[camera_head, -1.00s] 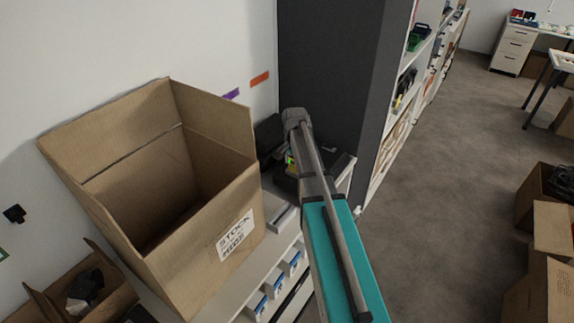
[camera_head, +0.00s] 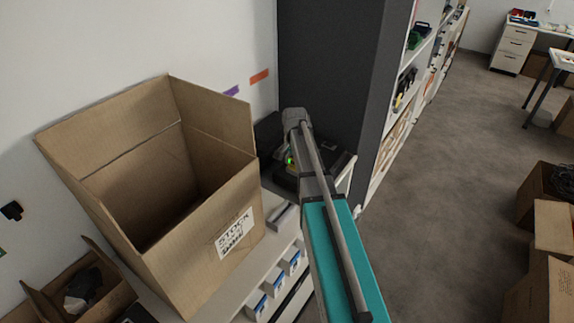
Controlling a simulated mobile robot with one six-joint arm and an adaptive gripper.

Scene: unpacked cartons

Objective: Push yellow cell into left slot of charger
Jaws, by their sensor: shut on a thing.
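My arm reaches away from me over the white shelf unit, and my gripper (camera_head: 287,158) is at its far end, largely hidden behind the arm's own links. It is shut on the yellow cell, of which at most a small yellowish patch shows beside a green light. The dark charger (camera_head: 285,180) sits on the shelf top under and around the gripper. Its slots are hidden by the arm, so I cannot tell how the cell sits relative to the left slot.
A large open carton (camera_head: 236,215) with a stock label stands close left of the arm. A tall dark cabinet side (camera_head: 325,70) rises just behind the gripper. A smaller open carton (camera_head: 110,298) is at lower left. The floor at right is clear in its middle.

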